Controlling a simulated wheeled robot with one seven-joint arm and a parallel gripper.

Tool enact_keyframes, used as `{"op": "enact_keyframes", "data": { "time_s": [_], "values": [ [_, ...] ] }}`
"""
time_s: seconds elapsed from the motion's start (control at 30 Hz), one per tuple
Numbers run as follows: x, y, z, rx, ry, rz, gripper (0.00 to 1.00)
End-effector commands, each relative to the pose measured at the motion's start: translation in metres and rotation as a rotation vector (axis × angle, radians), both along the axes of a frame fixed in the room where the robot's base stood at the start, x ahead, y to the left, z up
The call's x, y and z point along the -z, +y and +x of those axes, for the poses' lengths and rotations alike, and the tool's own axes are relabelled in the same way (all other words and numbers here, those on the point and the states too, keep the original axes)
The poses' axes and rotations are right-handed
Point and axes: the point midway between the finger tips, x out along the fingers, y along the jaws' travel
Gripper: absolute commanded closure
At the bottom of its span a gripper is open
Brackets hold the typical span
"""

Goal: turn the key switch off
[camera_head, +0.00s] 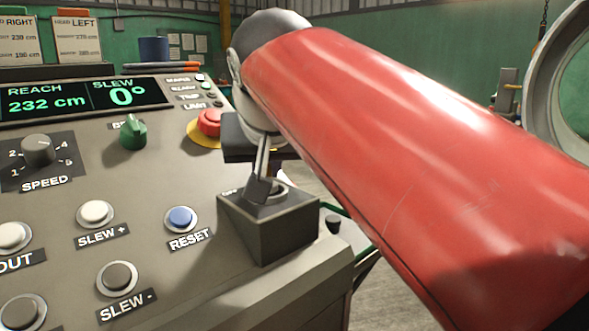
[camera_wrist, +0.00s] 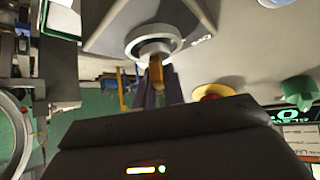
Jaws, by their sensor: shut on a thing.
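The key switch (camera_head: 280,192) sits on top of a dark raised box (camera_head: 287,237) at the right end of the console. In the wrist view it is a round metal collar (camera_wrist: 152,43) with a brass-coloured key (camera_wrist: 156,72) standing out of it. My gripper (camera_head: 261,186) reaches down to it, its fingers (camera_wrist: 157,84) shut on the key. The fingers hide most of the key in the head view. An ON-like label (camera_wrist: 201,40) lies beside the collar in the wrist view. The key's exact angle is hard to tell.
My red arm link covers the right of the head view. A red mushroom button (camera_head: 209,122) on a yellow base stands close behind the box. A blue RESET button (camera_head: 181,218) lies left of it, and a green selector (camera_head: 133,133) is further back.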

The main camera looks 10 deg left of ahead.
Motion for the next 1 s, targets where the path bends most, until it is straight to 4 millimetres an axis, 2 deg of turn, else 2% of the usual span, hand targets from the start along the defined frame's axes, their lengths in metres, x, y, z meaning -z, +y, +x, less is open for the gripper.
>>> {"op": "enact_keyframes", "data": {
  "time_s": [1.0],
  "values": [
    [-0.0024,0.0,0.0009,-0.935,-0.001,0.004,1.0]
  ]
}}
